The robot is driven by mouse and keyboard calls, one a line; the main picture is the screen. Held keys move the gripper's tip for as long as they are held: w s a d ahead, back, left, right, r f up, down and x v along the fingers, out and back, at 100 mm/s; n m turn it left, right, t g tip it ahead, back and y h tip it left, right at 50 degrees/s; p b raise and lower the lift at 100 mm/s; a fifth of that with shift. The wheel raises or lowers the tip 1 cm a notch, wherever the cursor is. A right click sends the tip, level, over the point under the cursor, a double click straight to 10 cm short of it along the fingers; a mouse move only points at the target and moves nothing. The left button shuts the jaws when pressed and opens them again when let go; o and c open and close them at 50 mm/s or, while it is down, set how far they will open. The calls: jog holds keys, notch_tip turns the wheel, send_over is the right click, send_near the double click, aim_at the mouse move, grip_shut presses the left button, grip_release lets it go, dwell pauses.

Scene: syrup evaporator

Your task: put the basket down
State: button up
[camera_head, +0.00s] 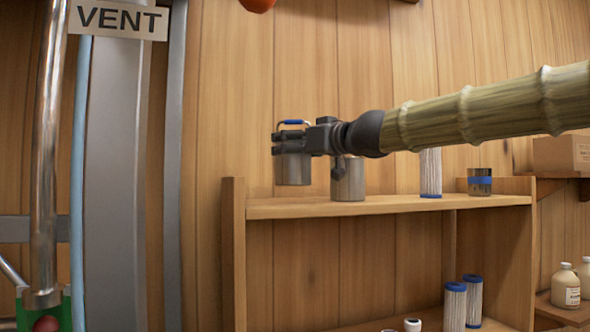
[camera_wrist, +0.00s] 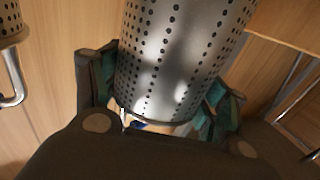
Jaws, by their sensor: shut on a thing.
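The basket is a perforated steel cylinder, which fills the upper middle of the wrist view (camera_wrist: 180,60). In the head view the basket (camera_head: 293,170) hangs below my gripper (camera_head: 281,142), with a blue-gripped handle showing above the fingers. My gripper is shut on the basket, with one finger on each side in the wrist view. The basket's bottom appears a little above the top board of the wooden shelf (camera_head: 400,206), near its left end. I cannot tell whether it is over the board or in front of it.
A steel cylinder (camera_head: 348,181) stands on the top board just right of the basket. Farther right are a white filter (camera_head: 431,172) and a steel can with a blue band (camera_head: 480,182). The shelf's left side panel (camera_head: 233,250) rises beside the board.

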aim_at(295, 160)
jog(key=shift+s+f+b, duration=0.3)
jog(key=shift+f+b, duration=0.1)
jog(key=shift+f, duration=0.1)
jog(key=shift+s+f+b, duration=0.25)
jog(key=shift+f+b, duration=0.15)
jog(key=shift+f, duration=0.05)
jog(key=shift+w+d+f+b, duration=0.2)
jog(key=shift+w+f+b, duration=0.35)
jog(key=shift+f, duration=0.45)
jog(key=shift+s+a+r, duration=0.2)
jog(key=shift+s+r, duration=0.05)
jog(key=shift+s, duration=0.15)
jog(key=shift+w+f, duration=0.2)
jog(key=shift+f, duration=0.1)
jog(key=o, duration=1.1)
jog(key=shift+d, duration=0.15)
jog(key=shift+s+r, duration=0.15)
jog(key=shift+r, duration=0.1)
